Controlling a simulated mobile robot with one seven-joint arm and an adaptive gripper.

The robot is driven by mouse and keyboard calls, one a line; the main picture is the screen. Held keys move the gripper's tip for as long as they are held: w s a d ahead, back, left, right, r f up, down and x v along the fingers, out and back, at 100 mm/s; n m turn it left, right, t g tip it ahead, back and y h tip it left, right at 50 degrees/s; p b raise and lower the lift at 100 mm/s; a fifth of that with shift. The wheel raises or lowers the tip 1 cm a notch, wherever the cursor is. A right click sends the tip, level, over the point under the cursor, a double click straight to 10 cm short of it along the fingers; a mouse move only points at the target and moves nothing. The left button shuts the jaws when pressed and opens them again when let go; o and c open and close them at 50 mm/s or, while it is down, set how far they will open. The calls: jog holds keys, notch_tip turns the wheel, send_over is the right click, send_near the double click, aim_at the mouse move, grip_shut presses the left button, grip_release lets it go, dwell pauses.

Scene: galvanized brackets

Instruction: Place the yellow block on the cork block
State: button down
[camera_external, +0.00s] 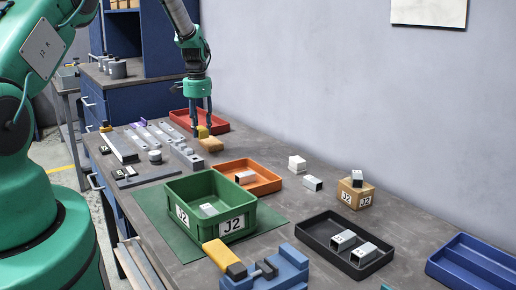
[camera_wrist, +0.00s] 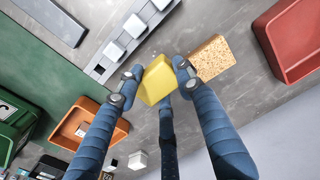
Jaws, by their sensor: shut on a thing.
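The yellow block (camera_wrist: 156,82) is pinched between the fingertips of my gripper (camera_wrist: 157,72) in the wrist view. In the external view the yellow block (camera_external: 203,132) shows small below my gripper (camera_external: 202,128), partly hidden by a finger. The tan, speckled cork block (camera_external: 211,145) lies on the workbench close to the held block. In the wrist view the cork block (camera_wrist: 210,58) is just right of the yellow block, beyond the right fingertip. The height gap between the two blocks is hard to tell.
A red tray (camera_external: 215,124) stands behind the cork block, near the wall. Grey metal parts (camera_external: 185,154) lie to the left. An orange tray (camera_external: 262,180) and a green J2 bin (camera_external: 190,195) stand nearer. A blue vise (camera_external: 290,262) is at the front.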

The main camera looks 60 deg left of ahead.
send_over(210, 140)
jog(key=shift+w+a+f, duration=0.1)
jog(key=shift+a+f, duration=0.05)
jog(key=shift+f, duration=0.3)
jog(key=shift+f, duration=0.1)
dwell(0.3)
jog(key=shift+f, duration=1.65)
jog(key=shift+f, duration=0.1)
jog(key=c, duration=1.1)
grip_release()
jog(key=shift+r, duration=6.1)
